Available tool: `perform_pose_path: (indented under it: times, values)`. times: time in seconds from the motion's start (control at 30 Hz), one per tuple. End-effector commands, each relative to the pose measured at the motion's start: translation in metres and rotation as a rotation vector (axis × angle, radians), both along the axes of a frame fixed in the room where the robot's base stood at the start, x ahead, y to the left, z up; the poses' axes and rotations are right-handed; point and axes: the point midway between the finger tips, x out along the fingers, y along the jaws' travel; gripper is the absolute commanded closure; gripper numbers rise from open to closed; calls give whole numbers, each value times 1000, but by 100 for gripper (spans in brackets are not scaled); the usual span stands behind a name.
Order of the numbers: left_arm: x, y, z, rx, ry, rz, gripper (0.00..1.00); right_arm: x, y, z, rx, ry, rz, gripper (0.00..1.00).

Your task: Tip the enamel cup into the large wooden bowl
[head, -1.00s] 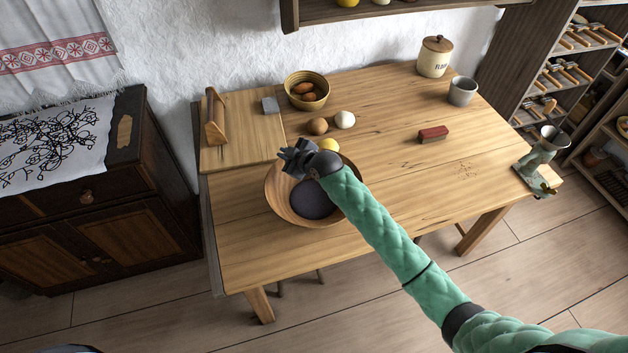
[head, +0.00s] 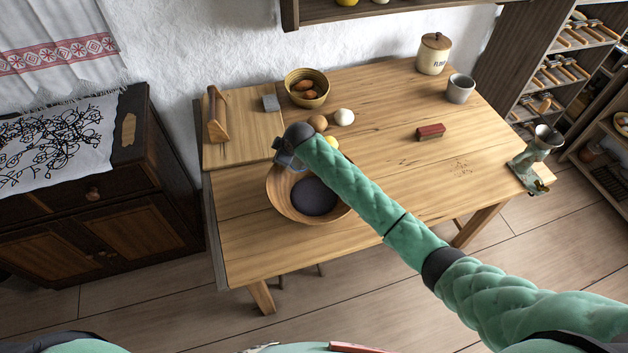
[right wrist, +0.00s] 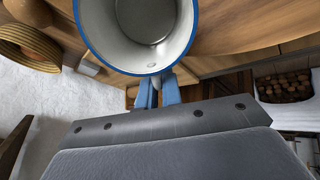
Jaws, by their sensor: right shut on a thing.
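The large wooden bowl (head: 281,200) stands on the table with a dark round area in its bottom; I cannot tell whether that is its contents. My right gripper (head: 286,156) is above the bowl's back left rim. In the right wrist view its blue fingers (right wrist: 156,93) are shut on the enamel cup (right wrist: 118,48), white inside with a blue rim. The cup's mouth faces the wrist camera, and I see no loose contents in the visible part. In the head view the cup is mostly hidden by the gripper; its exact tilt is unclear. My left gripper is out of view.
Behind the bowl are a yellow fruit (head: 331,143), a brown egg (head: 318,123) and a white egg (head: 344,117). A basket (head: 294,100) stands farther back. A grey cup (head: 460,89), a flour jar (head: 434,54) and a red block (head: 430,132) stand right. The table's front is clear.

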Motion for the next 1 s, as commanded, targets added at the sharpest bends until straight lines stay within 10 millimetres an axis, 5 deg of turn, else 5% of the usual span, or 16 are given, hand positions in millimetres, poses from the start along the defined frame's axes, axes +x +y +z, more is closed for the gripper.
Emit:
perform_pose_path:
  times: [1.0]
  values:
    - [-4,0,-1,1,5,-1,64,41,41,1,-379,392,-1,100]
